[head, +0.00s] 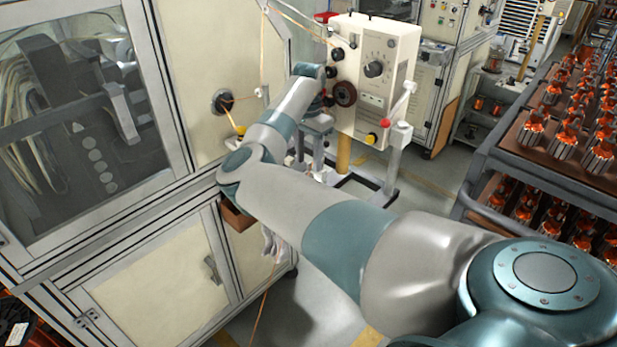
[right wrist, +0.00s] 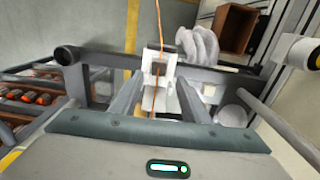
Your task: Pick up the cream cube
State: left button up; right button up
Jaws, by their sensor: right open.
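In the right wrist view a small pale block (right wrist: 161,66) with a dark patch on top shows between my fingertips; I cannot tell for sure that it is the cream cube. My right gripper (right wrist: 160,82) is open, with one grey finger on each side of this block. I cannot tell whether the fingers touch it. In the head view my right gripper (head: 316,160) is small and partly hidden behind my own arm, beside the cream winding machine (head: 378,62). No clear cream cube shows in the head view. My left gripper is not in view.
A copper-coloured wire (right wrist: 157,20) runs over the pale block. Pale gloves (right wrist: 200,45) and a brown box (right wrist: 236,28) lie close by. A grey metal frame (right wrist: 95,62) stands around the gripper. A rack of copper-wound parts (head: 540,175) is at the right; a glass-fronted cabinet (head: 175,270) is at the left.

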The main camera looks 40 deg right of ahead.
jog(key=shift+s+f+p, duration=0.15)
jog(key=shift+f+p, duration=0.4)
jog(key=shift+p, duration=0.2)
notch_tip(320, 180, down, 2)
jog(key=shift+f+p, duration=0.1)
jog(key=shift+p, duration=0.5)
jog(key=shift+f, duration=0.6)
grip_shut()
